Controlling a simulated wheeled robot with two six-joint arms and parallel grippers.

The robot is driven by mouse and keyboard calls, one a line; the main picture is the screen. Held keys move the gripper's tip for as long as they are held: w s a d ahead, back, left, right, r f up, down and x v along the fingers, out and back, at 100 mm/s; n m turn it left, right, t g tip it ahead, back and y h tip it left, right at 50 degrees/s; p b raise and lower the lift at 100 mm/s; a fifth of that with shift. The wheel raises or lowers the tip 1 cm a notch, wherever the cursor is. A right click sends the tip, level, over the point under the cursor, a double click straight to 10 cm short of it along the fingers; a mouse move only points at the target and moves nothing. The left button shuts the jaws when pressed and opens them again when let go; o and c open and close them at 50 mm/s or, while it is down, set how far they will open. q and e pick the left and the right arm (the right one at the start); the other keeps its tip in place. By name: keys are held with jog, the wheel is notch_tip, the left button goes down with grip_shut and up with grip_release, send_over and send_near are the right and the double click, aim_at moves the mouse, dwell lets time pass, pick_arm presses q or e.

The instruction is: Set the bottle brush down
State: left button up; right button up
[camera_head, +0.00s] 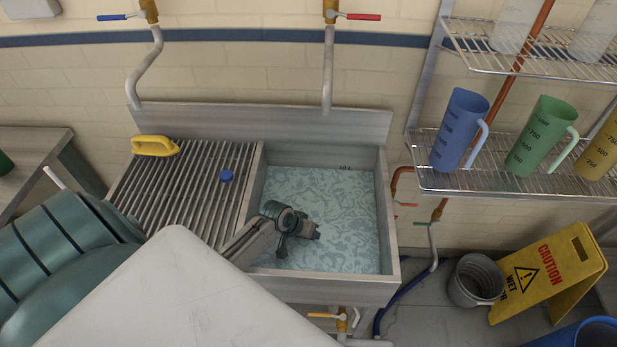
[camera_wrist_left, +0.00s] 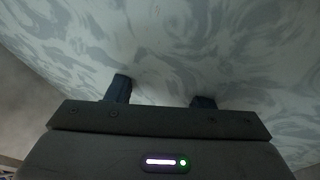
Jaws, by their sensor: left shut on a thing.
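My left gripper (camera_head: 310,232) is over the right-hand basin of the sink (camera_head: 325,285), above the pale, patterned water surface (camera_head: 345,225). In the left wrist view its two dark fingers (camera_wrist_left: 160,95) stand a little apart in front of that surface. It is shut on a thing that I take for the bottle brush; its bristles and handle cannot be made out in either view. I cannot tell how far above the water it is. My right gripper is not in view.
Measuring jugs stand on a wire rack (camera_head: 470,181) at right. A bucket (camera_head: 475,281) and a caution sign (camera_head: 550,275) stand on the floor.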

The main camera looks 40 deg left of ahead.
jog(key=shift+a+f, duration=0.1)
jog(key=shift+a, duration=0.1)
pick_arm(q)
jog(key=o, duration=1.1)
jog(key=shift+f, duration=0.1)
jog(key=shift+c, duration=0.2)
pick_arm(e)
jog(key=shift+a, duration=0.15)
pick_arm(q)
jog(key=b+v, duration=0.1)
jog(key=v, duration=1.1)
jog(key=shift+b, duration=0.3)
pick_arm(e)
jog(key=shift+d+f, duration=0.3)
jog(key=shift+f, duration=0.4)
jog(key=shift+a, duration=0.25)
